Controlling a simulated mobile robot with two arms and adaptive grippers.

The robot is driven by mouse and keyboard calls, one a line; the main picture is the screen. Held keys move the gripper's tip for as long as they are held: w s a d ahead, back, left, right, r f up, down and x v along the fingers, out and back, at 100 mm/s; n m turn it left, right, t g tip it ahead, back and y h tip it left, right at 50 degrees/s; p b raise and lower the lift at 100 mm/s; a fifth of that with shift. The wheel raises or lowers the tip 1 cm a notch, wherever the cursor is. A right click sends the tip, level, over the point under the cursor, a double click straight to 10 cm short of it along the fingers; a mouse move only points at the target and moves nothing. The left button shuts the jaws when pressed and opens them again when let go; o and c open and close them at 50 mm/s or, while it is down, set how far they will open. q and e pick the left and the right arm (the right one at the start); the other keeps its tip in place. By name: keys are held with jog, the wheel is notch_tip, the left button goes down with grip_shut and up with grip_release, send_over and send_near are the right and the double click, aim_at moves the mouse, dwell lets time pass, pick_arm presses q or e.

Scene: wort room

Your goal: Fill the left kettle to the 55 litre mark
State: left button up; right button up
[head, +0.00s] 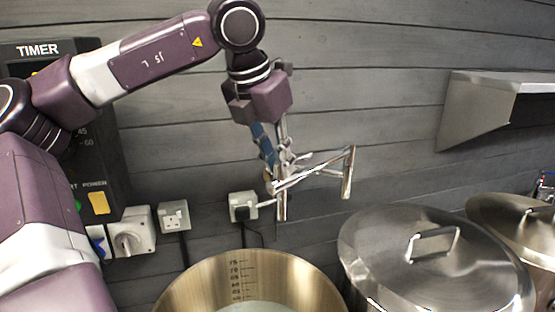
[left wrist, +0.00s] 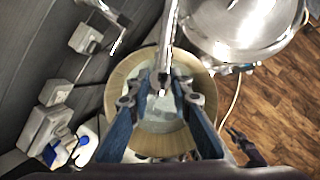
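The left kettle (head: 185,290) is open, steel-walled, with a dark litre scale (head: 236,279) inside its far wall. A pale liquid surface (head: 255,306) shows low in it, near the lowest visible marks; the small numbers are hard to read. A chrome jointed filler pipe (head: 318,171) reaches out from the wall above the kettle. My left gripper (head: 279,176) is at the pipe, over the kettle's far side. In the left wrist view its fingers (left wrist: 160,98) stand apart on either side of the pipe, with gaps showing. My right gripper (left wrist: 231,134) seems to show small over the floor; its state is unclear.
A lidded kettle (head: 385,275) stands close on the right, with another lidded vessel (head: 515,222) beyond it. A steel shelf (head: 480,105) juts from the wall. A timer panel (head: 100,190), rotary switch (head: 130,235) and sockets (head: 174,217) are on the left wall.

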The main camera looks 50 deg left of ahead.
pick_arm(q)
grip_shut()
jog(key=shift+r+m+p, duration=0.15)
jog(key=shift+m+p, duration=0.15)
jog(key=shift+r+m+h+p, duration=0.1)
jog(key=shift+m+h+p, duration=0.55)
jog(key=shift+m, duration=0.35)
jog(key=m+h+p, duration=0.1)
jog(key=m+p, duration=0.1)
jog(key=shift+a+m, duration=0.15)
jog(key=shift+m, duration=0.25)
jog(key=shift+m+h+p, duration=0.25)
jog(key=shift+m+p, duration=0.05)
jog(key=shift+m, duration=0.5)
jog(key=m, duration=0.2)
jog(key=shift+d+m+g+h, duration=0.25)
jog(key=shift+m+g+h, duration=0.05)
jog(key=shift+g, duration=0.1)
pick_arm(e)
jog(key=r, duration=0.2)
jog(key=d+r, duration=0.1)
jog(key=r, duration=0.1)
jog(key=shift+w+d+r, duration=0.1)
jog(key=shift+d+r, duration=0.05)
jog(key=shift+d, duration=0.05)
pick_arm(q)
jog(key=shift+w+r, duration=0.2)
jog(key=shift+r, duration=0.05)
jog(key=shift+f, duration=0.1)
dwell(3.4)
